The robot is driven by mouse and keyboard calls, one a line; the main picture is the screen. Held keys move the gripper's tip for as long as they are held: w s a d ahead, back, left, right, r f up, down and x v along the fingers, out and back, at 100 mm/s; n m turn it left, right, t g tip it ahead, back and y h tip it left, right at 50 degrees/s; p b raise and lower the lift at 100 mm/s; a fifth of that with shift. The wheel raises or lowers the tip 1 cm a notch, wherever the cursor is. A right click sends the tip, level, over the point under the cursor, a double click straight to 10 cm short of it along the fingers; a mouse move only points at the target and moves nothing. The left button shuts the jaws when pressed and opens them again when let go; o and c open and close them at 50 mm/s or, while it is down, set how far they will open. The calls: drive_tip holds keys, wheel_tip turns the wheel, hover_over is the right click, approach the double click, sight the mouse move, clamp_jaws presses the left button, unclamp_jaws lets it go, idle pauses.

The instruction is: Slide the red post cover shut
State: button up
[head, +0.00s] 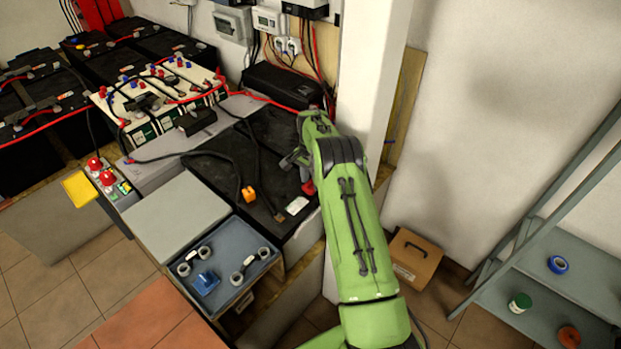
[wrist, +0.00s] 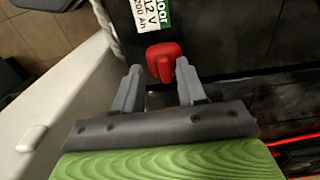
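The red post cover (wrist: 163,60) sits on a black battery (wrist: 225,40) in the wrist view, close to the battery's white and green label. A tab on the cover points toward my gripper. My gripper (wrist: 159,69) is open, with one grey finger on each side of the tab and the tips close to the cover. I cannot tell whether either finger touches it. In the head view a small red part of the cover (head: 308,188) shows beside my arm. My gripper (head: 291,160) there is mostly hidden by my green arm.
A white pillar (head: 372,70) stands right behind my arm. Black cables with an orange connector (head: 249,194) lie on the black battery top. A blue-grey tray (head: 228,292) with cable lugs is in front. A grey shelf ladder (head: 560,270) stands at right.

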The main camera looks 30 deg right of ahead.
wheel_tip(320, 180, up, 16)
drive_tip(key=p, duration=0.4)
drive_tip(key=shift+f, duration=0.15)
